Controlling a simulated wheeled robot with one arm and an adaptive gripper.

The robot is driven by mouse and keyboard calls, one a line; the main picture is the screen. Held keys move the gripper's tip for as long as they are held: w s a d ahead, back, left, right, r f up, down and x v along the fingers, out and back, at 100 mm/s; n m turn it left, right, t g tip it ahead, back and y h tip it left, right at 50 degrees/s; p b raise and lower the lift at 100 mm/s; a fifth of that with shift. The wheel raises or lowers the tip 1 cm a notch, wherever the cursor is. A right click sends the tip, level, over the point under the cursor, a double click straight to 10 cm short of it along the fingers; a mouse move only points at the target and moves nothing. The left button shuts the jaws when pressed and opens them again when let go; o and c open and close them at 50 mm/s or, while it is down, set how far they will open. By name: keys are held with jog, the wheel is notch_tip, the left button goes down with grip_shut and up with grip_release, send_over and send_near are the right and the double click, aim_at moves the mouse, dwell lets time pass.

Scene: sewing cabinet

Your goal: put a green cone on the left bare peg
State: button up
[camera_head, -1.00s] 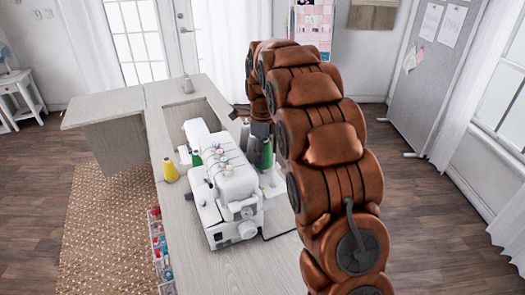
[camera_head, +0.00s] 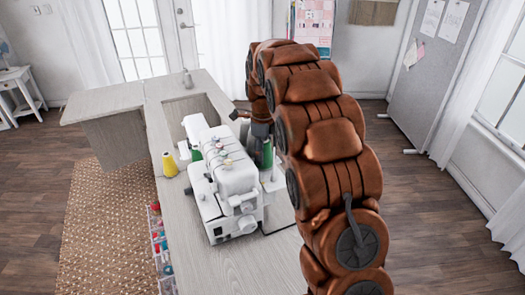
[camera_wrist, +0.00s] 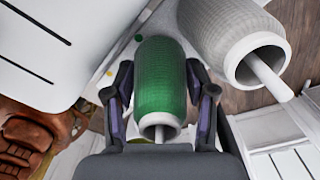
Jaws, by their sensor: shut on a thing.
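In the wrist view, a green cone (camera_wrist: 160,80) sits between the two fingers of my gripper (camera_wrist: 163,97). The fingers are closed against its sides. Its pale open end faces the camera, and a thin pale rod shows in that opening. In the head view, this green cone (camera_head: 266,154) shows to the right of the white sewing machine (camera_head: 228,178), below my wrist. Another green patch (camera_head: 196,154), perhaps a second cone, shows behind the machine's left side. I cannot make out a bare peg in the head view.
A large grey cone (camera_wrist: 222,28) on a pale peg stands close to the right of the held cone in the wrist view. A yellow cone (camera_head: 169,164) stands on the cabinet left of the machine. The cabinet top (camera_head: 240,270) is clear in front.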

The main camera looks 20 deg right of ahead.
jog(key=o, duration=1.3)
jog(key=shift+r, duration=0.1)
notch_tip(320, 180, up, 21)
jog(key=p, duration=0.5)
dwell(0.5)
